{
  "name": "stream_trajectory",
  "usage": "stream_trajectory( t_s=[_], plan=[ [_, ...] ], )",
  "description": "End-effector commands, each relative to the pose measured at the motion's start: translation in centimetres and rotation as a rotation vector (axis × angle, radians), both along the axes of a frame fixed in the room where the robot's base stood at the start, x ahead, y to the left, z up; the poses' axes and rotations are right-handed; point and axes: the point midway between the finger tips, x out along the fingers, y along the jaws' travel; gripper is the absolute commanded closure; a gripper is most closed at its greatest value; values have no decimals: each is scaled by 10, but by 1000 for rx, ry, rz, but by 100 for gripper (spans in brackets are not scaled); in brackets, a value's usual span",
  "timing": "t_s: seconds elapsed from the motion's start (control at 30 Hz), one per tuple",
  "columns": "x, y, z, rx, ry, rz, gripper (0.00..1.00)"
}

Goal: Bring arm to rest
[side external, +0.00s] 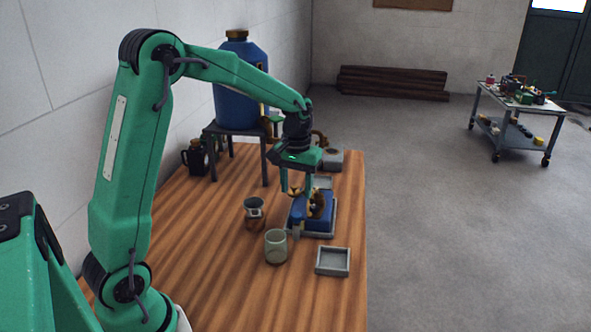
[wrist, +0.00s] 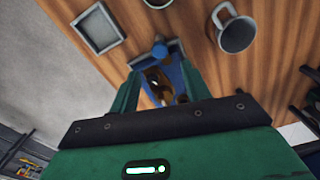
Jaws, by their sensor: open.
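My green arm reaches over the wooden table from the left in the side external view. My gripper (side external: 297,190) points down with its jaws open. It is just above a blue model with brass-brown parts (side external: 310,213), which stands on a grey tray. In the wrist view the two green fingers of my gripper (wrist: 157,88) stand apart, with the blue and brown model (wrist: 165,78) seen between and beyond them. I cannot tell whether the fingers touch it. Nothing is seen held. My gripper hides part of the model in the side external view.
A pale cup (side external: 276,247), a dark metal mug (side external: 254,212) and an empty square grey tray (side external: 333,261) stand near the model. A blue tank (side external: 240,85) on a dark stand is behind at left. The table's right edge is close to the model.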

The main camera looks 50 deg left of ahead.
Motion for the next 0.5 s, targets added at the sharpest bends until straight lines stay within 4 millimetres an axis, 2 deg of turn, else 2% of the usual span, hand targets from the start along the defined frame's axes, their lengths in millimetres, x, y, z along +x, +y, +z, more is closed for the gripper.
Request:
stream_trajectory(
  t_s=[0.27, 0.5],
  plan=[
    [-2, -2, 3, 1, -6, -6, 53],
    [-16, -14, 25, 12, -49, -53, 53]
  ],
)
